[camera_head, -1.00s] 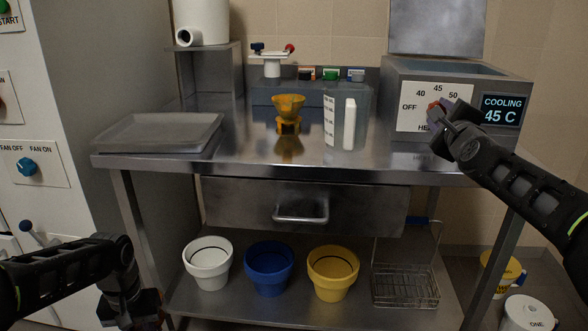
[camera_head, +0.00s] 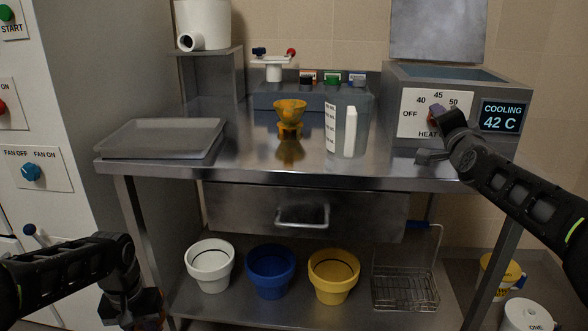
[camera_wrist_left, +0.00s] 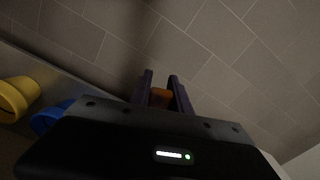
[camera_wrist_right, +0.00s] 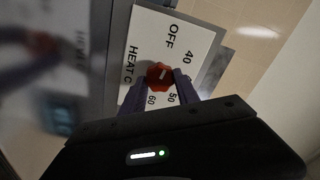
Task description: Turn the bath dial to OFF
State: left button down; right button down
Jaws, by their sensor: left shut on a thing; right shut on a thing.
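The bath dial is a red knob (camera_wrist_right: 159,75) on the white panel (camera_head: 408,125) of the steel bath at the right. The panel carries OFF, 40, 45, 50 and HEAT marks. My right gripper (camera_head: 441,113) is shut on the dial; in the right wrist view its fingers flank the knob. The dial's pale line seems to point between 40 and 50. The display (camera_head: 501,116) reads COOLING 42 C. My left gripper (camera_wrist_left: 161,92) is low at the left in the head view, shut on a small orange thing (camera_wrist_left: 162,98), whose shape is mostly hidden.
A clear jug (camera_head: 349,125), an orange funnel-like piece (camera_head: 290,117) and a grey tray (camera_head: 165,138) stand on the steel bench. White, blue and yellow pots (camera_head: 333,276) and a wire basket (camera_head: 404,288) are on the shelf below.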

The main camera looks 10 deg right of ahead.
pick_arm(q)
jog(key=shift+r, duration=0.3)
pick_arm(e)
jog(key=shift+n, duration=0.9)
jog(key=c, duration=0.9)
grip_release()
jog(key=shift+s, duration=0.15)
pick_arm(q)
jog(key=shift+r+p, duration=0.9)
jog(key=shift+p, duration=0.2)
pick_arm(e)
jog(key=v, duration=1.1)
jog(key=shift+s+a, duration=0.2)
jog(key=shift+s, duration=0.1)
